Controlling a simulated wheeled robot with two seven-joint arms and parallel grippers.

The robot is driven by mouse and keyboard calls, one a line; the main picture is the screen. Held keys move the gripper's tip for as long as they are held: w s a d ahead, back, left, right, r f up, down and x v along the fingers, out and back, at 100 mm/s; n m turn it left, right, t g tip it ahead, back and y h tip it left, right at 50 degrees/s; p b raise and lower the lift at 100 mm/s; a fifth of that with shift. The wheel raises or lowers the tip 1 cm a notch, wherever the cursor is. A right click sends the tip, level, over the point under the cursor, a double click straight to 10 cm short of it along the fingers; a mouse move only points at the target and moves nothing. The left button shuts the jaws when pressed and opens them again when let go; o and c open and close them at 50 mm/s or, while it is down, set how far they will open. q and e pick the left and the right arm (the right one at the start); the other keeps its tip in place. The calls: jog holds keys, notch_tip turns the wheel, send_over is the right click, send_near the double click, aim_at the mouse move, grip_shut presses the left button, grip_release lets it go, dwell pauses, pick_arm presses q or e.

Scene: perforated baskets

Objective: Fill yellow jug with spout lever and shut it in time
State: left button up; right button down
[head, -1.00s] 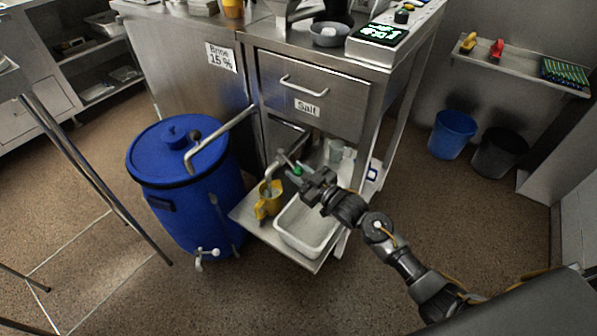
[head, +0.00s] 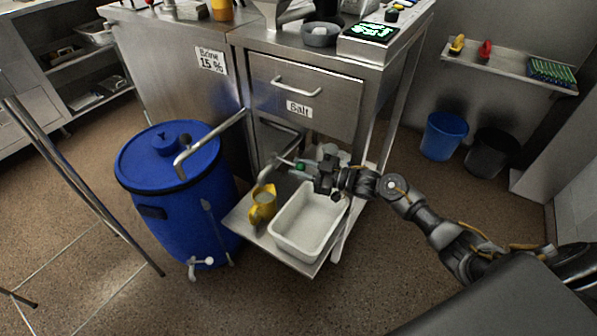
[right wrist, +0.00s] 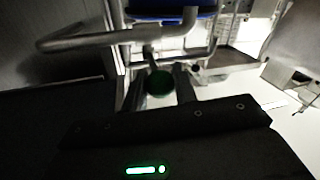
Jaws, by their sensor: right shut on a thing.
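The yellow jug (head: 261,209) stands upright on the low steel shelf, with its open top facing up under the bent metal spout (head: 266,172). A greyish surface shows inside it, but I cannot tell its level. The spout lever's green knob (head: 300,166) sits to the right of the spout. My right gripper (head: 308,169) reaches in from the right and is shut on this knob. In the right wrist view the dark green knob (right wrist: 159,83) lies between the two fingers. The jug cannot be made out in that view. My left gripper is not in view.
A white tub (head: 311,252) stands right of the jug on the shelf (head: 240,222). A blue drum (head: 172,205) with a bent pipe above it stands to the left. The "Salt" drawer (head: 290,108) is above the lever. Blue and black bins stand at the right.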

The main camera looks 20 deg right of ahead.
jog(key=shift+d, duration=0.15)
jog(key=c, duration=1.1)
grip_release()
jog(key=shift+c, duration=0.2)
jog(key=shift+r, duration=0.1)
jog(key=shift+r, duration=0.35)
notch_tip(320, 180, up, 3)
jog(key=shift+p, duration=0.6)
pick_arm(q)
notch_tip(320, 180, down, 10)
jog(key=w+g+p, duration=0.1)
jog(key=p, duration=0.2)
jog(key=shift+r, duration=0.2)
pick_arm(e)
jog(key=s+a+r, duration=0.5)
jog(key=s+r, duration=0.4)
jog(key=s, duration=0.4)
jog(key=shift+a, duration=0.15)
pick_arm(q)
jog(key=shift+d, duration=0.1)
